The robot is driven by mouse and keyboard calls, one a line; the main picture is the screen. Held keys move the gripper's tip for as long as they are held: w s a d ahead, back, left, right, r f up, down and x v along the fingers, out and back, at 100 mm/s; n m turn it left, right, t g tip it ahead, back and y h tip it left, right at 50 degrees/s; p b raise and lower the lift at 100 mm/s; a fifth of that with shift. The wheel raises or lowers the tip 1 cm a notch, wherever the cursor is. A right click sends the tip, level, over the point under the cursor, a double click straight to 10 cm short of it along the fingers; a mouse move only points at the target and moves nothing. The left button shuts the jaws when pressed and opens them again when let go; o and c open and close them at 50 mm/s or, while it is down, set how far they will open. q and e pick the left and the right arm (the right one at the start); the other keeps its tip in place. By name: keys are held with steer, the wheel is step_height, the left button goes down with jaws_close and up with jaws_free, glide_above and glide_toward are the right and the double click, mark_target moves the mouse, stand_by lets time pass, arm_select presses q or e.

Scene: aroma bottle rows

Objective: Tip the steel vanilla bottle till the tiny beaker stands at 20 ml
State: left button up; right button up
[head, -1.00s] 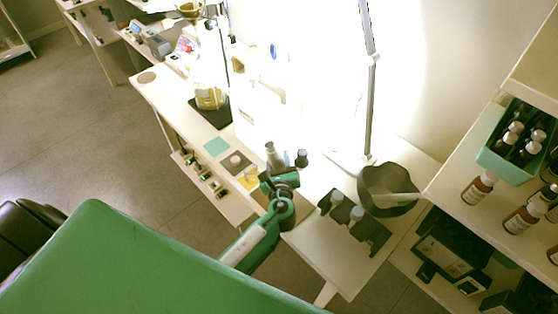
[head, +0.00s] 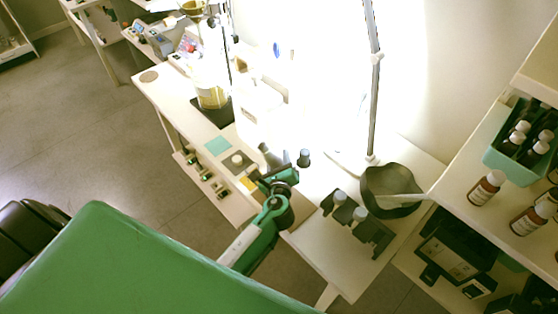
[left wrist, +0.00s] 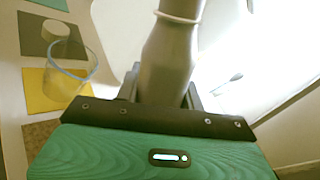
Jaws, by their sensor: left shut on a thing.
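A grey steel bottle (left wrist: 170,58) stands between the fingers of my left gripper (left wrist: 163,92) in the left wrist view, with a pale ring near its top. The bottle (head: 268,157) also shows in the head view, leaning left, with its lower part hidden by my left gripper (head: 274,178). A small clear beaker (left wrist: 70,70) is left of the bottle over the yellow mat (left wrist: 45,92), apart from it. Its level and marks cannot be read. In the head view the yellow mat (head: 248,184) is partly hidden by my gripper.
A white-lidded pot (head: 237,160) sits on a dark mat beside a teal mat (head: 218,146). A small dark bottle (head: 304,157) stands right of my gripper.

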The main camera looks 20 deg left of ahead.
arm_select(q)
steer(key=shift+a, duration=0.1)
arm_select(e)
steer(key=shift+w, duration=0.35)
arm_select(q)
steer(key=shift+f+n, duration=0.15)
steer(key=shift+n, duration=0.25)
arm_select(e)
steer(key=shift+s+f, duration=0.1)
steer(key=shift+f, duration=0.05)
arm_select(q)
steer(key=shift+b, duration=0.3)
steer(key=shift+n+h, duration=0.3)
steer(key=shift+h, duration=0.1)
arm_select(e)
steer(key=shift+w+a, duration=0.3)
steer(key=shift+w, duration=0.15)
arm_select(q)
steer(key=shift+f, duration=0.1)
arm_select(e)
steer(key=shift+f, duration=0.1)
arm_select(q)
steer(key=shift+f+n+b, duration=0.1)
steer(key=shift+n+b, duration=0.2)
steer(key=shift+b, duration=0.1)
arm_select(e)
steer(key=shift+w+a, duration=0.15)
steer(key=shift+w, duration=0.05)
